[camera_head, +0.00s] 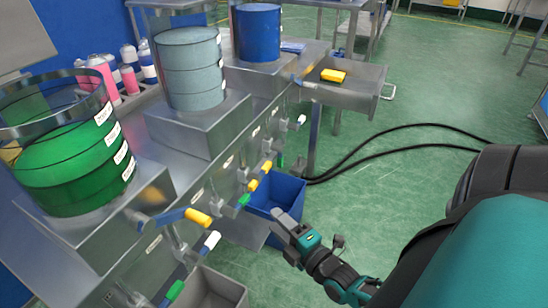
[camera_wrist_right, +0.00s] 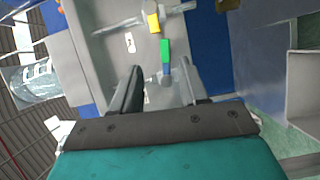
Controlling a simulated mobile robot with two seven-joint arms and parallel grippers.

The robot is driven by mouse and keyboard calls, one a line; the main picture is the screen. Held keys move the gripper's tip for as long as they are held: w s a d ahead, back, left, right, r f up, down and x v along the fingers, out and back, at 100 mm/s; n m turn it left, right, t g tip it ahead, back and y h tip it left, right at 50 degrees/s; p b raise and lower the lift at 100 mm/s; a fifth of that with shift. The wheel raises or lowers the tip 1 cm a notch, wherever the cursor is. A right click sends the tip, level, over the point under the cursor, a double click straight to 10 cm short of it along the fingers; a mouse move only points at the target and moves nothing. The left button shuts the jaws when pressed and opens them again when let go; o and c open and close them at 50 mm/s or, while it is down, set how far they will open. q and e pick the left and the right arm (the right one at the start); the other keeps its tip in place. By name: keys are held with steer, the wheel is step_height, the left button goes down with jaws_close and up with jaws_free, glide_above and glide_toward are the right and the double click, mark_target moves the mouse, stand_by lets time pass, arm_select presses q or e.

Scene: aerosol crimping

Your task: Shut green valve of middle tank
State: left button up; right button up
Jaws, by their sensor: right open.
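The middle tank (camera_head: 190,70) is a grey-blue cylinder on a metal block, between a green tank (camera_head: 65,165) and a blue tank (camera_head: 257,32). A small green valve handle (camera_head: 244,200) is on the front of the bench below the middle tank. My right gripper (camera_head: 284,222) is open and empty, to the right of that handle and apart from it. In the right wrist view, a green handle (camera_wrist_right: 165,50) lies ahead of the gap between the two dark fingers (camera_wrist_right: 160,85). My left gripper is not in view.
Yellow handles (camera_head: 197,217) (camera_head: 266,167), a white handle (camera_head: 212,240) and another green handle (camera_head: 175,290) line the bench front. A blue bin (camera_head: 285,190) and a grey bin (camera_head: 222,287) stand below. Black cables (camera_head: 400,128) cross the open green floor at right.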

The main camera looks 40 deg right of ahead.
mark_target(246, 202)
steer(key=shift+g+y, duration=0.3)
steer(key=w+b, duration=0.1)
steer(key=w, duration=0.2)
steer(key=w+a+b, duration=0.1)
steer(key=w, duration=0.3)
steer(key=w+b, duration=0.1)
steer(key=w, duration=0.2)
steer(key=shift+w+a+f, duration=0.25)
steer(key=shift+w+f, duration=0.05)
steer(key=shift+w, duration=0.05)
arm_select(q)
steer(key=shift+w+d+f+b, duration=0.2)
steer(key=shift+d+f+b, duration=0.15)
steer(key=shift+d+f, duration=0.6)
arm_select(e)
steer(key=shift+w, duration=0.65)
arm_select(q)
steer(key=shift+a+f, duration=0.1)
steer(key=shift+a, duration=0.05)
arm_select(e)
steer(key=shift+c, duration=0.2)
steer(key=c, duration=0.8)
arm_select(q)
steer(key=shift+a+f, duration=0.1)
arm_select(e)
jaws_close()
